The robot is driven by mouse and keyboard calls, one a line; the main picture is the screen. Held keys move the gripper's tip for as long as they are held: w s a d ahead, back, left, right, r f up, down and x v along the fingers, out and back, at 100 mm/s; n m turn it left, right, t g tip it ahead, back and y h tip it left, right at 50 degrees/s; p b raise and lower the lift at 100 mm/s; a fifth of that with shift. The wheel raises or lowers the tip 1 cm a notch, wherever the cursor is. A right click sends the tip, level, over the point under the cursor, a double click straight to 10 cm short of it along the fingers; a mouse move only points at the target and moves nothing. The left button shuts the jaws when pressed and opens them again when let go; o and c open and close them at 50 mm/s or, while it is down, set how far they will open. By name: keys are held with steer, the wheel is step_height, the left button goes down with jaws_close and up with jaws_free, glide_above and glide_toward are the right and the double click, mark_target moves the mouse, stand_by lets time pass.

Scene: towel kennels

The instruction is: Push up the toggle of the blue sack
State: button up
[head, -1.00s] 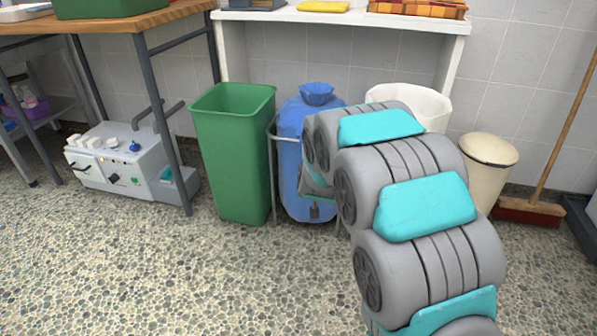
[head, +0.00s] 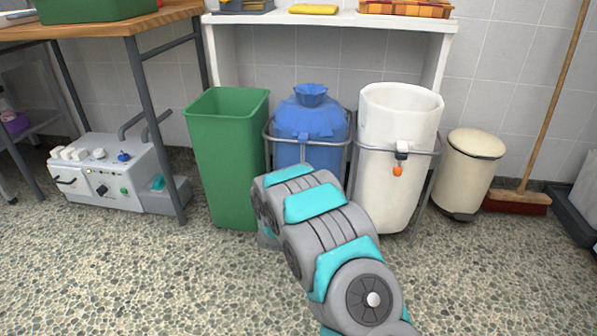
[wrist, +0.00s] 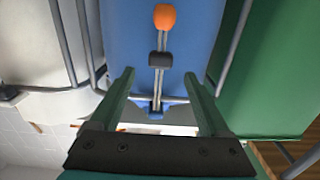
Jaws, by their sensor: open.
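The blue sack (head: 309,120) stands in a metal frame between the green bin and a white sack. In the head view my arm covers its lower front. The wrist view looks upside down and shows the blue sack (wrist: 160,30) close up. Two thin cords run down its front through a dark toggle (wrist: 158,59), with an orange bead (wrist: 165,17) at their lower end. My gripper (wrist: 159,74) is open and empty, its two green fingers pointing at the sack on either side of the cord line. I cannot tell how far the fingertips are from the toggle.
The green bin (head: 228,160) stands close on the left. The white sack (head: 392,195), with its own toggle (head: 402,148) and orange bead (head: 398,170), is close on the right. A cream pedal bin (head: 467,175) and a broom (head: 515,200) stand further right. The front floor is clear.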

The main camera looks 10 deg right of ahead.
steer(key=shift+x, duration=3.85)
steer(key=shift+a, duration=0.1)
jaws_close()
